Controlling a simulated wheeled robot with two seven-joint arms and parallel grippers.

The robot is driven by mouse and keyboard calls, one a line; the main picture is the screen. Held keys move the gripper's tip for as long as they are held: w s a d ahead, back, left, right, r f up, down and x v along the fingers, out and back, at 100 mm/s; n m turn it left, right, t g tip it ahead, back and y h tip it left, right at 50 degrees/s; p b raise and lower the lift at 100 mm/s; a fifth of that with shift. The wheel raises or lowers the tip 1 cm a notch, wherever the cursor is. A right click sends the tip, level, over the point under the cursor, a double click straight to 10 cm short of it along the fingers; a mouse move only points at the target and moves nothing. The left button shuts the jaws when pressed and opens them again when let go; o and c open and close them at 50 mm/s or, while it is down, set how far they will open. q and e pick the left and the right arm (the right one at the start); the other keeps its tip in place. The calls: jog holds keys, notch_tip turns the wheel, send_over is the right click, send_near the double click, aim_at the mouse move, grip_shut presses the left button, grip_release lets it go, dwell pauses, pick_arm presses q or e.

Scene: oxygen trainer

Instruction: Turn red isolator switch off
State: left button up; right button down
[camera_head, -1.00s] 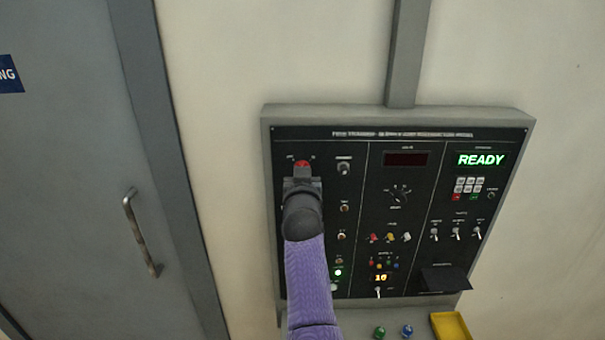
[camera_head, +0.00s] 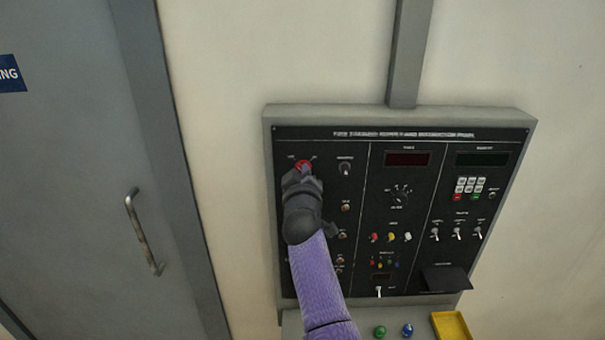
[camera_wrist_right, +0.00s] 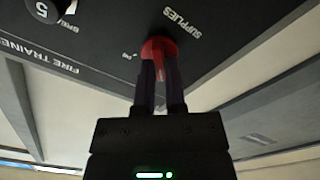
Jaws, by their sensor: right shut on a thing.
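The red isolator switch (camera_head: 303,166) is a round red knob at the upper left of the black panel (camera_head: 345,265). In the right wrist view the red knob (camera_wrist_right: 158,50) sits between the fingertips of my right gripper (camera_wrist_right: 160,80), which are shut on it. In the head view my right gripper (camera_head: 298,178) reaches up to the knob from below and looks twisted, and it covers the knob's lower part. The panel's displays are dark. My left gripper is not in view.
A grey door with a metal handle (camera_head: 143,232) is at the left. Coloured toggles and a keypad (camera_head: 468,188) fill the panel's middle and right. A yellow tray (camera_head: 451,326), a green knob (camera_head: 380,331) and a blue knob (camera_head: 407,330) are below it.

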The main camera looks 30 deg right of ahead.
jog(key=shift+f+n, duration=0.1)
jog(key=shift+n, duration=0.2)
dwell(0.4)
jog(key=c, duration=0.7)
grip_release()
